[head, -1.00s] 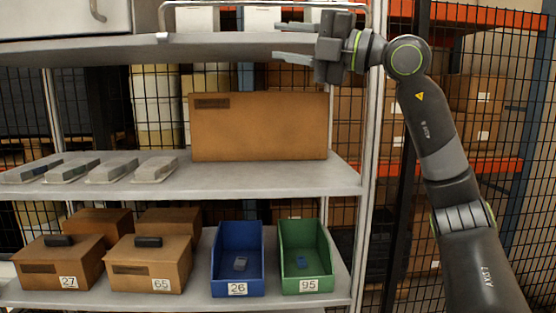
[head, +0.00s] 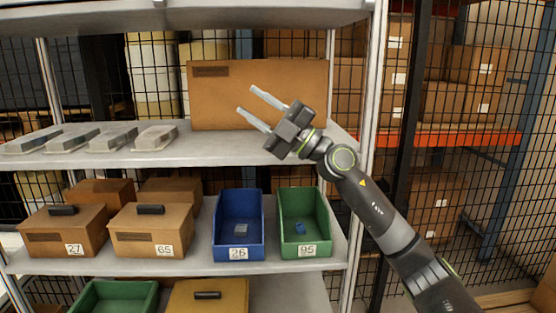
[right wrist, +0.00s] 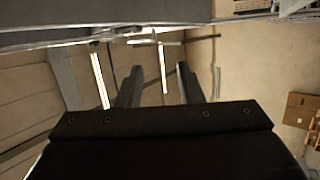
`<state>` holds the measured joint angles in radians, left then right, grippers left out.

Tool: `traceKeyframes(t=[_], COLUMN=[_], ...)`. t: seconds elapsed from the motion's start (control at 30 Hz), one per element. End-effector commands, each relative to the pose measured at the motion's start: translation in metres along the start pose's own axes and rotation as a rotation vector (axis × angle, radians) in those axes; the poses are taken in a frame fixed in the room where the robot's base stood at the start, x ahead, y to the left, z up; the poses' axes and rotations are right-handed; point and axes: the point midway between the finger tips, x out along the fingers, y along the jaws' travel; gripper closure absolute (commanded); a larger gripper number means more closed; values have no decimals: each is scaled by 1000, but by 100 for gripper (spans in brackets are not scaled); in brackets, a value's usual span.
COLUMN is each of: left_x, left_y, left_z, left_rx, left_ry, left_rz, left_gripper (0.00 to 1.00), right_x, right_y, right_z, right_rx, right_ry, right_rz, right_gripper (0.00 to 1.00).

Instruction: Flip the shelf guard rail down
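The guard rail stands above the top edge of the head view. Only a small pale fitting at the foot of its left end (head: 158,3) shows on the front edge of the top shelf (head: 230,16). Whether the rail is up or folded down cannot be seen here. My right gripper (head: 245,98) is open and empty. It is below the top shelf, in front of a large cardboard box (head: 225,105), pointing up and left. Its two spread fingers also show in the right wrist view (right wrist: 160,72). My left gripper is not in view.
Several wrapped grey packs (head: 95,138) lie on the middle shelf (head: 225,150). Below stand a blue bin (head: 238,252), a green bin (head: 304,251) and brown boxes (head: 150,225). A shelf post (head: 366,110) rises beside my right arm. Wire mesh (head: 470,180) is behind.

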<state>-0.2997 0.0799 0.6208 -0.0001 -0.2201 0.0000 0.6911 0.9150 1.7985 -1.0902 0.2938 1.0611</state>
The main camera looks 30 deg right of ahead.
Motion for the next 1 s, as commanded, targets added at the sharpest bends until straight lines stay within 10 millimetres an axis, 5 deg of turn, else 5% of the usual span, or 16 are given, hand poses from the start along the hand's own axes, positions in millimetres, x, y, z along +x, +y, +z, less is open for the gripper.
traceKeyframes(t=[0.5,1.0], left_x=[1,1], left_y=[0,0], left_z=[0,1], left_rx=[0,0], left_ry=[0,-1], left_rz=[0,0], left_gripper=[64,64], right_x=[-58,-77], right_y=[-66,-84], right_z=[50,64], right_rx=[191,234], right_ry=[-229,-310], right_rz=[164,198], right_gripper=[67,67])
